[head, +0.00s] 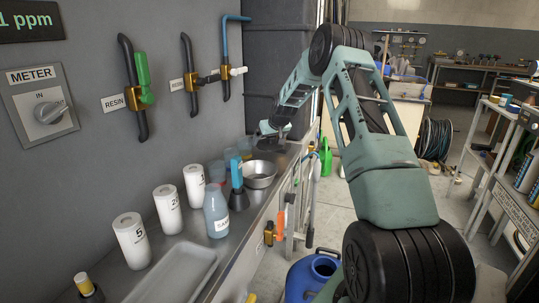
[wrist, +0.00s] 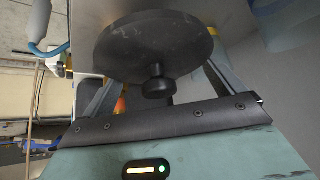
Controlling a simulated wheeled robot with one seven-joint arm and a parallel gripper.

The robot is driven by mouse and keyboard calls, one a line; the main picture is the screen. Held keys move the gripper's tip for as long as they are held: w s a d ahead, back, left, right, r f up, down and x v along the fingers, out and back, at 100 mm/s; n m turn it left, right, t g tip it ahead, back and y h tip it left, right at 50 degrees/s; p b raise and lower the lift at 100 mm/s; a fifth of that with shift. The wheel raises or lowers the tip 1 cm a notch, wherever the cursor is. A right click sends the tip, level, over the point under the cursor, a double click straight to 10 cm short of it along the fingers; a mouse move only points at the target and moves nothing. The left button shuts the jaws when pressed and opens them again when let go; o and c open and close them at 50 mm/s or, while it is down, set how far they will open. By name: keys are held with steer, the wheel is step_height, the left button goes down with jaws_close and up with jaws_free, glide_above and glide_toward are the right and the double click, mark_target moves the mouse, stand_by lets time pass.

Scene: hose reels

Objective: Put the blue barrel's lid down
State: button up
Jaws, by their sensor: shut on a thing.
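The blue barrel (head: 298,279) stands on the floor at the bottom of the head view, with its round mouth uncovered. A dark round lid (wrist: 155,45) with a small black knob (wrist: 157,82) fills the upper middle of the wrist view. My gripper (wrist: 157,90) is shut on the lid, at its knob side. In the head view my gripper (head: 276,128) is far out over the far end of the steel counter, well away from the barrel. The lid is too small and dark there to make out clearly. I cannot tell whether it touches the counter.
The steel counter (head: 232,228) runs along the left wall. It holds a metal bowl (head: 259,174), a squeeze bottle (head: 216,212), white canisters (head: 131,241) and a shallow tray (head: 172,275). A green watering can (head: 326,158) stands beyond. Shelving (head: 510,165) is at right, with open floor between.

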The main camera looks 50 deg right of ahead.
mark_target(267, 158)
steer(key=shift+f, duration=3.05)
steer(key=shift+f, duration=0.1)
steer(key=shift+f, duration=0.15)
steer(key=o, duration=0.8)
steer(key=shift+c, duration=0.2)
steer(key=shift+r, duration=0.35)
steer(key=v, duration=1.2)
